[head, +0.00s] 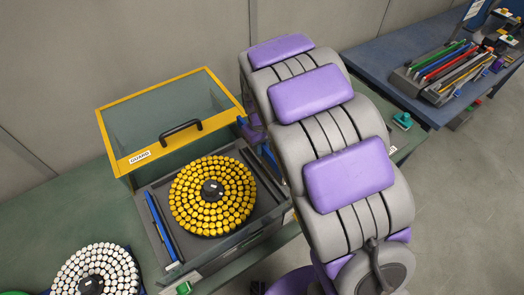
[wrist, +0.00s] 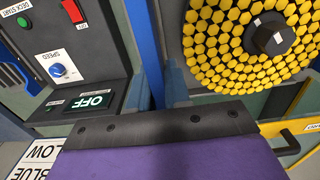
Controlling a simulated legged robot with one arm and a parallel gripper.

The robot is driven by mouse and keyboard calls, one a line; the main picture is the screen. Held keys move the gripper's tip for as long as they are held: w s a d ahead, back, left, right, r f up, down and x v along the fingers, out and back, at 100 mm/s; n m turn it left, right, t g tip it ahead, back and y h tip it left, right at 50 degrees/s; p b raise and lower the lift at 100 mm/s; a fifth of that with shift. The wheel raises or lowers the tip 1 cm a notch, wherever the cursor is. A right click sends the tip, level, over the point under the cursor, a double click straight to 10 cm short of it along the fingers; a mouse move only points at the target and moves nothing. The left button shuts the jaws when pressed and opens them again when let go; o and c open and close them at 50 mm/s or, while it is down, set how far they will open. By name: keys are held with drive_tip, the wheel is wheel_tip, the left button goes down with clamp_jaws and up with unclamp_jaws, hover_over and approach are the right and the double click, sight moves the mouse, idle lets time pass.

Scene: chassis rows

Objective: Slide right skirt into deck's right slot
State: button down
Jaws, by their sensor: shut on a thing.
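The right skirt (wrist: 146,40) is a blue strip standing between the control panel and the yellow-capped disc in the wrist view. My gripper (wrist: 160,90) is shut on it, with a slate-blue fingertip on each side. In the head view the skirt (head: 270,158) shows partly beside my arm, at the right side of the deck (head: 235,243). The deck is a dark grey tray around the disc (head: 212,192). Another blue strip, the left skirt (head: 160,226), lies along the deck's left side. My arm and gripper hide the right slot, so I cannot tell whether the skirt is inside it.
A yellow-framed clear guard (head: 170,115) with a black handle stands raised behind the deck. A control panel (wrist: 65,45) reading OFF is beside the skirt. A white-capped disc (head: 92,275) is at lower left. A blue bench (head: 385,60) with coloured strips is at far right.

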sight(265, 164)
drive_tip(key=f, duration=0.2)
drive_tip(key=shift+s+a+f, duration=0.15)
drive_tip(key=shift+a+f, duration=0.05)
drive_tip(key=shift+f, duration=0.1)
wheel_tip(265, 164, down, 6)
drive_tip(key=shift+d+r+b, duration=0.1)
drive_tip(key=shift+b, duration=0.95)
drive_tip(key=shift+d, duration=1.35)
drive_tip(key=shift+a+f, duration=0.2)
drive_tip(key=shift+a, duration=1.2)
drive_tip(key=shift+d, duration=0.75)
drive_tip(key=shift+f, duration=0.15)
